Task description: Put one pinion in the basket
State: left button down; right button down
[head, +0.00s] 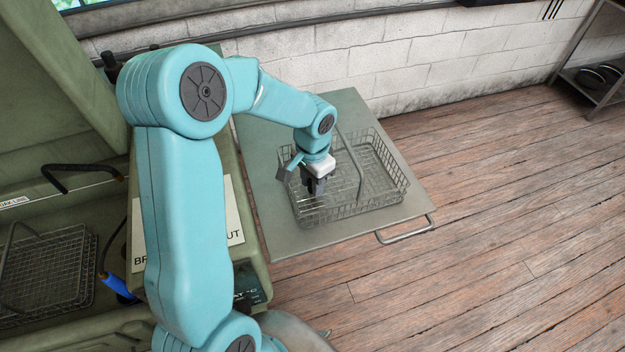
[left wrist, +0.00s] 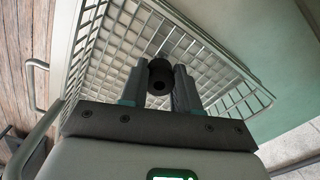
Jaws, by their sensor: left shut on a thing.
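My left gripper (head: 317,186) is over the wire basket (head: 385,205), inside its rim outline as seen in the head view. In the left wrist view the left gripper (left wrist: 160,88) is shut on a dark cylindrical pinion (left wrist: 159,76) with a round hole in its end. The basket's mesh (left wrist: 112,45) spreads out beyond the fingers in that view. The gap between pinion and basket floor cannot be judged exactly. In the head view the pinion is hidden by the gripper. My right gripper does not show.
The basket stands on a grey metal shelf (head: 290,240) with a handle (head: 405,230) at its front edge. The basket's own handle arches over it. Another wire basket (head: 45,270) sits in the green machine at left. Wooden floor (head: 500,240) is open to the right.

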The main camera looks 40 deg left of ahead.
pick_arm(q)
jog(key=c, duration=0.8)
grip_release()
jog(key=shift+w+f, duration=0.25)
jog(key=shift+w, duration=0.05)
jog(key=shift+s+r, duration=0.2)
jog(key=shift+s, duration=0.1)
jog(key=shift+w+r+p, duration=0.15)
jog(key=shift+r+p, duration=0.15)
jog(key=shift+p, duration=0.1)
notch_tip(320, 180, up, 12)
jog(key=shift+f, duration=0.2)
